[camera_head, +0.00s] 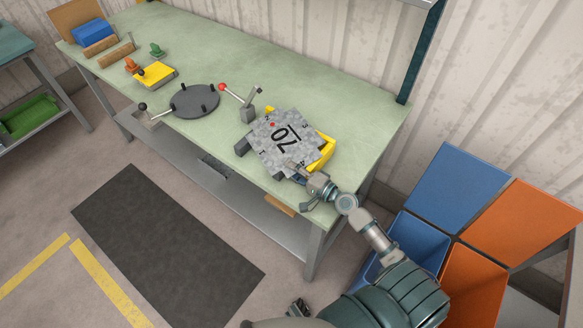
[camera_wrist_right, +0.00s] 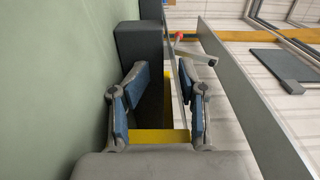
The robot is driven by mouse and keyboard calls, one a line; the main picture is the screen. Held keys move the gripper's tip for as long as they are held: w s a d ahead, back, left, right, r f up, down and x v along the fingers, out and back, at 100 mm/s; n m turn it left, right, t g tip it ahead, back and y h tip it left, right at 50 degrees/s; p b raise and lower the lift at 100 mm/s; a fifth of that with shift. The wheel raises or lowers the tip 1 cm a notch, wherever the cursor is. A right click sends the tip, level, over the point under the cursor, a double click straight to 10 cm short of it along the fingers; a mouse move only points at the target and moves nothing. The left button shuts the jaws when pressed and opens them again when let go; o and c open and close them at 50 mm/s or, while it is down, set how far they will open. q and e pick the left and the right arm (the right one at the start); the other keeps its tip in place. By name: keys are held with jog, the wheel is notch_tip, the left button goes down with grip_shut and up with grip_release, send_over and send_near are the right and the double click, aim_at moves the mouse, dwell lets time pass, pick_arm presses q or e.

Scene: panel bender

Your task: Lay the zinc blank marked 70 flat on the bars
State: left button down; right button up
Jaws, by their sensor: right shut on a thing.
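The zinc blank marked 70 (camera_head: 283,143) is a mottled grey plate, its number upside down in the head view. It lies roughly level over the dark bars (camera_head: 242,146) and a yellow part (camera_head: 326,152). Whether it touches the bars cannot be told. My right gripper (camera_head: 302,177) is shut on the blank's near edge. In the right wrist view, its blue-padded fingers (camera_wrist_right: 166,98) straddle the thin sheet, with a dark block (camera_wrist_right: 140,45) beyond. The bars are mostly hidden beneath the blank. What seems to be my left gripper (camera_head: 298,308) is at the bottom, small and unclear.
The green bench (camera_head: 345,100) also holds a grey round plate (camera_head: 196,101) with pegs, a red-knobbed lever (camera_head: 223,87), a yellow block (camera_head: 155,75) and a blue bin (camera_head: 93,33). Blue (camera_head: 455,185) and orange (camera_head: 525,220) bins stand at right. The bench's back right is clear.

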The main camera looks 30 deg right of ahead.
jog(key=shift+s+f, duration=0.15)
jog(key=shift+f, duration=0.55)
jog(key=shift+s+d, duration=0.15)
jog(key=shift+s, duration=0.3)
jog(key=v, duration=0.6)
jog(key=shift+r, duration=0.3)
jog(key=shift+s+d+r, duration=0.15)
jog(key=shift+s+d, duration=0.2)
jog(key=shift+d, duration=0.15)
jog(key=shift+a+r, duration=0.2)
jog(key=shift+a, duration=0.05)
